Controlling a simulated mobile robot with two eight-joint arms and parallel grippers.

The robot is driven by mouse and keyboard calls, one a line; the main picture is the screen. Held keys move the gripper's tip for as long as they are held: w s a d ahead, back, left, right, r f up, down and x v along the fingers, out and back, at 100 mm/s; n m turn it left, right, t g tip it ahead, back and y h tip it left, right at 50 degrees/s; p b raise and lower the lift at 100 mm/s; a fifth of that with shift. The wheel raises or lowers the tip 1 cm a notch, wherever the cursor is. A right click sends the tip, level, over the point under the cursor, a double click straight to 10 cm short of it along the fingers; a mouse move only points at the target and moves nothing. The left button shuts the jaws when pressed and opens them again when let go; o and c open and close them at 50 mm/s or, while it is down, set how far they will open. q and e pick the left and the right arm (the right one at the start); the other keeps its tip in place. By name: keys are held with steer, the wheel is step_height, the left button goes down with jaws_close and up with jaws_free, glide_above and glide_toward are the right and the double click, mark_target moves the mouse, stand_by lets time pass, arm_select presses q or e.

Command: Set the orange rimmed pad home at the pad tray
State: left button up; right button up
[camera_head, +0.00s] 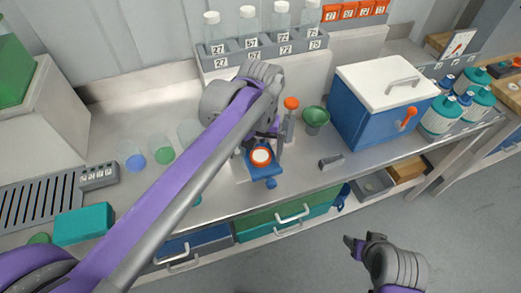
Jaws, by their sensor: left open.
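The orange rimmed pad (261,156), a white disc with an orange ring, is at a small blue fixture (262,173) on the metal bench. I cannot tell for certain whether this fixture is the pad tray, or whether the pad is fully seated. My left gripper (263,146) is open and points down right at the pad; its own wrist hides part of the area behind. I cannot tell whether its fingers touch the pad. My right gripper (352,247) is low at the right, over the floor in front of the bench, away from the pad; its fingers are too small to judge.
An orange-capped valve (291,104) and a green funnel (315,117) stand close to the right of the fixture. A blue box with a white lid (387,82) is farther right. A grey rack of numbered bottles (264,50) stands behind. A small grey block (331,162) lies near the front edge.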

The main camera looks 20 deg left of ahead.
mark_target(261, 155)
arm_select(q)
step_height(261, 155, up, 11)
steer(key=shift+f+p, duration=0.2)
steer(key=shift+p, duration=0.15)
arm_select(e)
steer(key=shift+w+r, duration=0.2)
steer(key=shift+r, duration=0.3)
